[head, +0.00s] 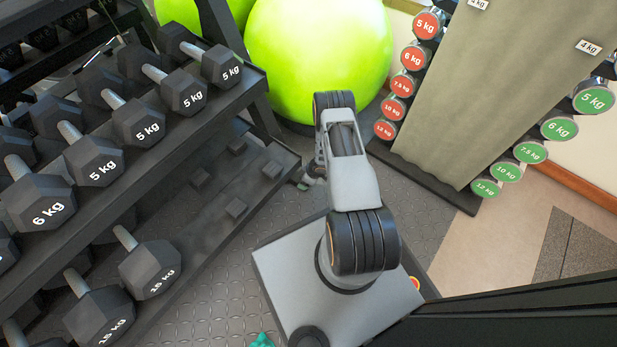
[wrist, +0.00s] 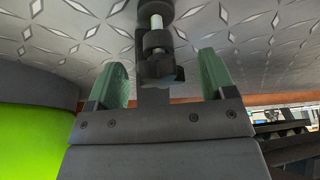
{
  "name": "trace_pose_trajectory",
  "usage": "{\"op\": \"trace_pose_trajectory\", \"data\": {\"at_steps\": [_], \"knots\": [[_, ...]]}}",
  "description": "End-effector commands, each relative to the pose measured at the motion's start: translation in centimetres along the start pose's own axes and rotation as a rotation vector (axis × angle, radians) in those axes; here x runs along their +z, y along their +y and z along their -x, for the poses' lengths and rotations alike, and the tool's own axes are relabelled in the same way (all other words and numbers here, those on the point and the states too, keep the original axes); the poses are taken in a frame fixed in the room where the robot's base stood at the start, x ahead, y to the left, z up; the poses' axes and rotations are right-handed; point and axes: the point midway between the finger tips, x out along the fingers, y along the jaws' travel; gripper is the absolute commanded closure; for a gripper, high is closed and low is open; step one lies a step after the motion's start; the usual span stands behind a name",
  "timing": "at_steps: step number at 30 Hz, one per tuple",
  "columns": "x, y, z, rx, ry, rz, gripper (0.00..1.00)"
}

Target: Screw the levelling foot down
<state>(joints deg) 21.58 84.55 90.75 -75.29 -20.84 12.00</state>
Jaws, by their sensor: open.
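In the wrist view the levelling foot (wrist: 157,24) shows as a pale shank with a dark collar and a dark lobed knob below it in the picture. Its other end meets a dark round pad at the top edge, by the patterned floor. My gripper (wrist: 161,60) is open, with one green finger on each side of the knob. Gaps show on both sides, and I see no contact. A dark bracket of the gripper or rack lies behind the knob; I cannot tell which. In the head view my arm hides most of the gripper and foot.
A dumbbell rack (head: 209,117) stands on the left, its lower shelf close to my arm. Green exercise balls (head: 318,50) sit behind. A panel stand (head: 465,95) with round-ended weights is on the right. Patterned dark floor (head: 215,285) is open between rack and base.

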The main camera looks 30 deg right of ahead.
Motion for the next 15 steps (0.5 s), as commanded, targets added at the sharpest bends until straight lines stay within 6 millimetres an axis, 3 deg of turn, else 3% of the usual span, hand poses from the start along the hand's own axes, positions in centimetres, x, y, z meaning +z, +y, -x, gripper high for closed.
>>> {"op": "trace_pose_trajectory", "data": {"at_steps": [11, 15], "knots": [[-0.05, 0.02, -0.31, 0.000, 0.000, 0.000, 0.24], [-0.04, 0.02, -0.30, 0.000, 0.000, 0.000, 0.36]]}}
